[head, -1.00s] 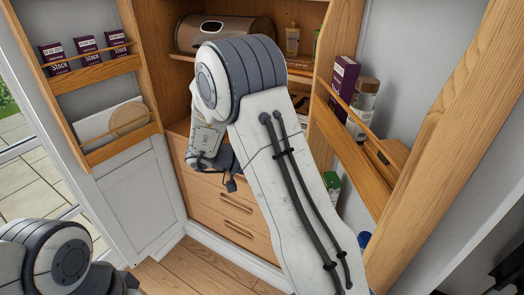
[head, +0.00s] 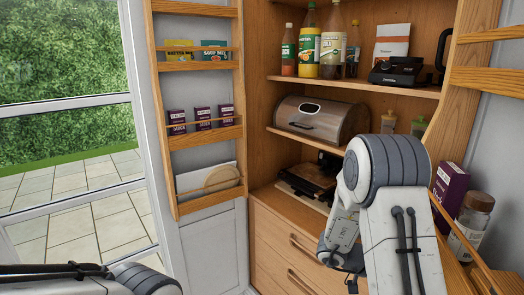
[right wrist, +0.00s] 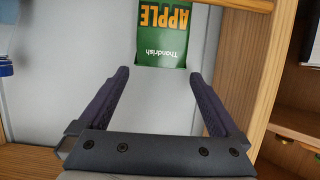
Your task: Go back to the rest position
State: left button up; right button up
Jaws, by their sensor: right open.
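My right arm rises in the lower right of the head view, in front of the cupboard's right side; its gripper is hidden there. In the right wrist view my right gripper (right wrist: 160,100) is open and empty, its two fingers wide apart. A green carton marked APPLE (right wrist: 164,35) shows upside down beyond the fingertips, and nothing is between the fingers. Part of my left arm shows at the bottom left of the head view; its gripper is out of the frame.
The left door rack (head: 205,133) holds several purple boxes, and a round board stands below. The right door rack holds a purple Stock box (head: 449,195) and a jar (head: 470,223). A bread bin (head: 320,120) and bottles stand on the cupboard shelves. Drawers (head: 285,250) are below.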

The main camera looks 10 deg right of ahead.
jog(key=shift+r, duration=0.25)
